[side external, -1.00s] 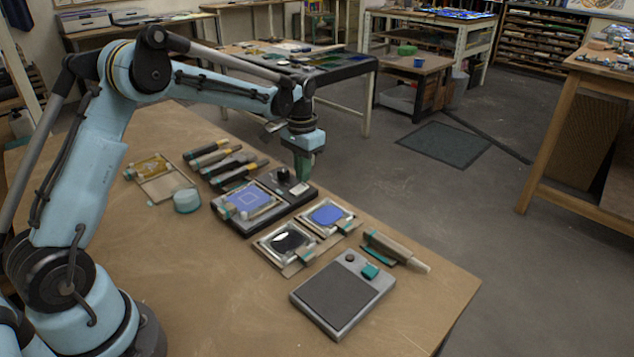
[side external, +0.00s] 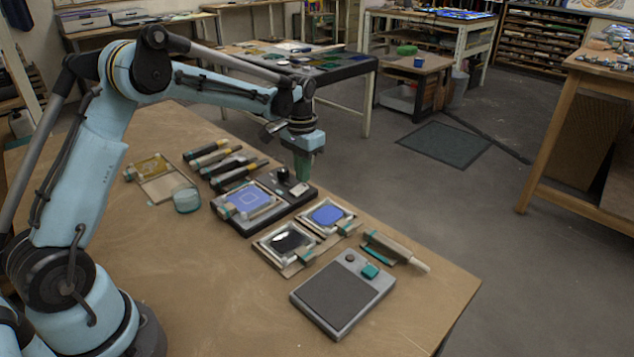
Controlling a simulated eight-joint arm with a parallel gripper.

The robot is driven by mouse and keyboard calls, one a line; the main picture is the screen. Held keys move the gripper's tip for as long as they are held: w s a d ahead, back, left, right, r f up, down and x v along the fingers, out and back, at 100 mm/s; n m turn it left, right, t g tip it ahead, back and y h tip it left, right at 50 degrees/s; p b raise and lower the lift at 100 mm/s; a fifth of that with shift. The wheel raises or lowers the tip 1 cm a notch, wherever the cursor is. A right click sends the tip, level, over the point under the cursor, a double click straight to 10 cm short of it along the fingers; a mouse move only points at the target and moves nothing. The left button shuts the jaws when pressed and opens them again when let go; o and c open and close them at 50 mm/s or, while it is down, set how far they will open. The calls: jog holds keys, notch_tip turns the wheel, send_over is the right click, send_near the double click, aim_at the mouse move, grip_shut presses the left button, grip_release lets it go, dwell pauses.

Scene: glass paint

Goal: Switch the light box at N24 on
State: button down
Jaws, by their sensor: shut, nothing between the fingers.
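A dark flat box (side external: 233,224) with a blue square pane on its top lies on the table. Its right end carries a black knob (side external: 284,174) and a small pale part (side external: 299,190). A second flat box (side external: 343,290), grey with a dark top panel, lies near the front edge with a round knob (side external: 350,257) and a teal block (side external: 370,271). No N24 label is readable, so I cannot tell which box it names. My gripper (side external: 303,180) is shut and empty, pointing down over the dark box's right end, close to the pale part. Contact cannot be told.
Two framed panes (side external: 327,215) (side external: 287,243) lie between the boxes. A brush-like tool (side external: 397,250) rests on a holder to the right. The table's front left is clear.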

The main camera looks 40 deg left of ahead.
aim_at(303, 187)
jog(key=shift+f, duration=0.9)
dwell(0.3)
jog(key=shift+r, duration=3.55)
jog(key=s+d+r+t, duration=0.3)
jog(key=s+d+r, duration=0.35)
jog(key=s, duration=0.35)
jog(key=s+d+f+t, duration=0.2)
jog(key=s+d+t, duration=0.1)
jog(key=s, duration=0.7)
jog(key=shift+d+f+t, duration=0.25)
jog(key=shift+f+t, duration=0.15)
jog(key=shift+t, duration=0.2)
